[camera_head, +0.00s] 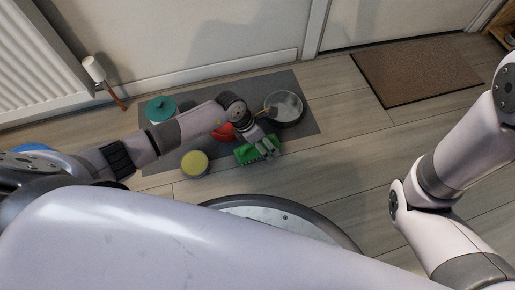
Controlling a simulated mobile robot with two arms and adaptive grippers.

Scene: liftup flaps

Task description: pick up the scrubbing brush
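A green, blocky object (243,154), which looks like the scrubbing brush, lies on or just above the front edge of the dark grey mat. My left arm reaches over the mat from the left. My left gripper (267,148) is right at the green object and overlaps its right part. The gripper hides some of it, and whether the fingers are closed on it cannot be made out. My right arm shows at the right, but its gripper is out of view.
The grey mat (296,135) also carries a pan or bowl (285,106), a red item (223,133), a teal round item (160,108) and a yellow-topped round item (194,163). A white-headed item (94,68) stands by the radiator (35,60). A brown doormat (415,70) lies right.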

